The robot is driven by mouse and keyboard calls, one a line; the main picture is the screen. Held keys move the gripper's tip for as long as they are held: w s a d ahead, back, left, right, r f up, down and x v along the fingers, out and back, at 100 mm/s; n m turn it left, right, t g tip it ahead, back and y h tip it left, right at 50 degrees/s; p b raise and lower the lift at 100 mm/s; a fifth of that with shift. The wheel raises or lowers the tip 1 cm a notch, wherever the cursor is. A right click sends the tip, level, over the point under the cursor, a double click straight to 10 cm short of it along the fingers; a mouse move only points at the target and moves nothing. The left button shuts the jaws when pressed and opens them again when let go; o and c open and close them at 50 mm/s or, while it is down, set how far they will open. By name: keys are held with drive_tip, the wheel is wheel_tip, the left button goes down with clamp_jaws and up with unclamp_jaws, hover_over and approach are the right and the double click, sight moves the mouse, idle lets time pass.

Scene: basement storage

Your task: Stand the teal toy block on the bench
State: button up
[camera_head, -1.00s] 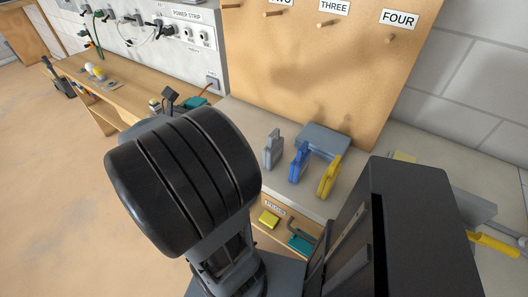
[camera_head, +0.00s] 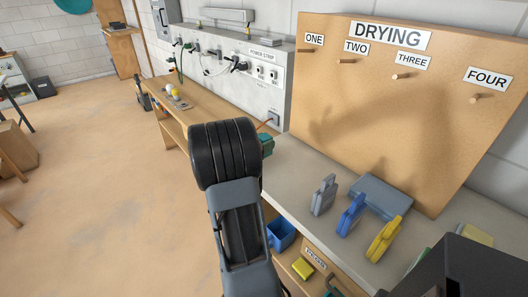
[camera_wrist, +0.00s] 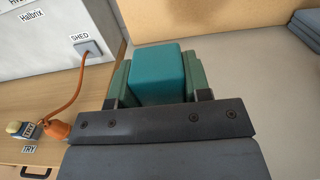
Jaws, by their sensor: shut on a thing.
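The teal toy block (camera_wrist: 158,72) sits between the two green fingers of my gripper (camera_wrist: 157,80) in the wrist view. My gripper is shut on it. The pale bench top (camera_wrist: 235,85) lies behind and below the block; I cannot tell whether the block touches it. In the head view a bit of teal (camera_head: 267,143) shows just right of my black arm, over the near left end of the bench (camera_head: 290,170). My arm hides most of the gripper there.
Grey, blue (camera_head: 351,215) and yellow (camera_head: 384,239) clamp-like things stand on the bench before a flat grey-blue case (camera_head: 382,194). A pegboard (camera_head: 400,120) rises behind. An orange cable (camera_wrist: 75,90) hangs at the left. Below are a blue bin (camera_head: 281,232) and an open drawer. Bench between is clear.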

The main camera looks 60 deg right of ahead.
drive_tip(key=shift+w+d+f, duration=0.25)
drive_tip(key=shift+f, duration=0.25)
drive_tip(key=shift+d+f, duration=0.1)
drive_tip(key=shift+f, duration=1.45)
drive_tip(key=shift+f+b, duration=0.1)
drive_tip(key=shift+b, duration=0.2)
